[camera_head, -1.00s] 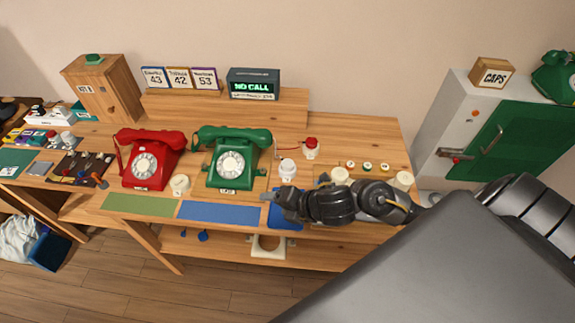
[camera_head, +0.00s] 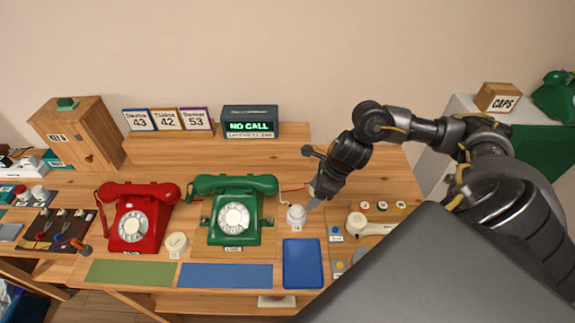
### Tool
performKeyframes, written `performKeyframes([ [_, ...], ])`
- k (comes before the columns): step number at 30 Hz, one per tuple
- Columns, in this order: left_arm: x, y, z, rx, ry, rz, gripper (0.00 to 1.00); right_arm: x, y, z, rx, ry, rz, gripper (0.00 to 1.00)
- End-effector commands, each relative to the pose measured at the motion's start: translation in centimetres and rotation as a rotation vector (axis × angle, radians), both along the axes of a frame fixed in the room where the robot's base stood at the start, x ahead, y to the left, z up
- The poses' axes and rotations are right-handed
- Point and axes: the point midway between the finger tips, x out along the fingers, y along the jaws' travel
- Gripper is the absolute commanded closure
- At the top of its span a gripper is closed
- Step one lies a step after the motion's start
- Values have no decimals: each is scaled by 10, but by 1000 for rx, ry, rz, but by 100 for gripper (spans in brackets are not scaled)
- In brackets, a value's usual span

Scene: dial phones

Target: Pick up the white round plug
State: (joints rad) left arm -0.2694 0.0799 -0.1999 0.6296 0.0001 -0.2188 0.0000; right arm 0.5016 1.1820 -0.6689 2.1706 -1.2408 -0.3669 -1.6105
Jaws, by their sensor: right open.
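A white round plug (camera_head: 296,217) with a small label stands on the wooden table, just right of the green phone (camera_head: 236,215). My right gripper (camera_head: 315,200) reaches down from the upper right, its fingertips close beside the upper right of the plug. Its jaws are open, with nothing visible held. I cannot tell from this angle whether a finger touches the plug. A second white round piece (camera_head: 176,242) sits between the red phone (camera_head: 137,220) and the green phone. My left gripper is not in view.
A blue tray (camera_head: 302,265) lies in front of the plug. A white handset-shaped piece (camera_head: 368,226) lies to its right. A raised shelf holds number cards (camera_head: 167,119) and a NO CALL display (camera_head: 250,123). Green and blue mats (camera_head: 225,275) line the front edge.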

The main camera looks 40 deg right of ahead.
Motion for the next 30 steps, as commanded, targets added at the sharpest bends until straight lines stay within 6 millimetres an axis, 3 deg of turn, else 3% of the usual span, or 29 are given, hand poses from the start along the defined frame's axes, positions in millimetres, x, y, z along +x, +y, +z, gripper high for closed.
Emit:
performKeyframes([
  [5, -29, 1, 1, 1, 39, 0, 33, 3, 3, -8, 1, 4, 2, 33],
  [10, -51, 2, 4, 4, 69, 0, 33, 10, 11, -33, 3, 4, 0, 33],
  [14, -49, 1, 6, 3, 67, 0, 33, 15, 14, -47, 2, 2, -1, 33],
  [22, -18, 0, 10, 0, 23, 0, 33, 17, 15, -55, 2, 3, -2, 33],
  [30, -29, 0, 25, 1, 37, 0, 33, 29, 23, -89, 3, 2, -4, 33],
])
